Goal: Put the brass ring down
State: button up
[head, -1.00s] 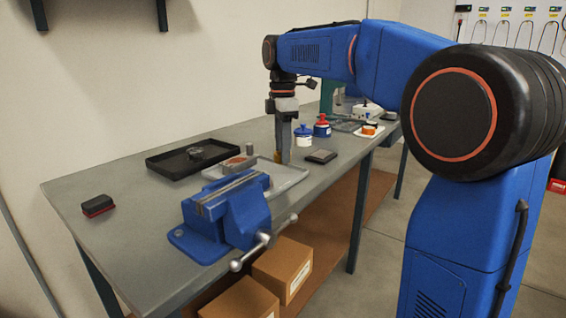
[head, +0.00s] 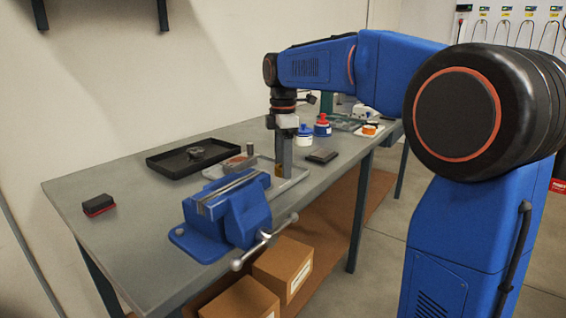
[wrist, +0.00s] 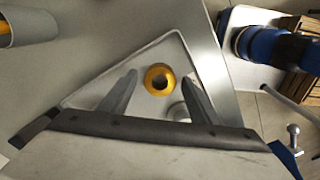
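The brass ring (wrist: 159,79) shows in the wrist view as a gold ring with a dark hole. It is over the floor of the light grey tray (wrist: 86,86) and appears to lie on it. My gripper (wrist: 159,78) is open, with one finger on each side of the ring and a visible gap on both sides. In the head view my gripper (head: 284,172) points straight down at the tray (head: 293,182) behind the vise. A small brass-coloured patch shows by the fingers there; the ring is mostly hidden.
The blue vise (head: 232,212) stands close in front of the tray. A black tray (head: 170,164) with a dark part lies to the left. A dark flat box (head: 322,155), a blue-capped bottle (head: 304,136) and a red-capped bottle (head: 322,126) stand behind right. The bench's left is mostly clear.

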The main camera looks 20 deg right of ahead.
jog(key=shift+r, duration=0.1)
notch_tip(320, 180, up, 12)
dwell(0.5)
jog(key=s+d+f+m+t, duration=0.2)
jog(key=s+f+m, duration=0.6)
jog(key=s+f, duration=0.6)
jog(key=s+d+f+m+t, duration=0.2)
jog(key=s+f+m, duration=0.7)
jog(key=s+f, duration=0.5)
jog(key=s+d, duration=0.1)
jog(key=s, duration=0.3)
jog(key=shift+s+d+f+t, duration=0.3)
jog(key=shift+s+d+t, duration=0.1)
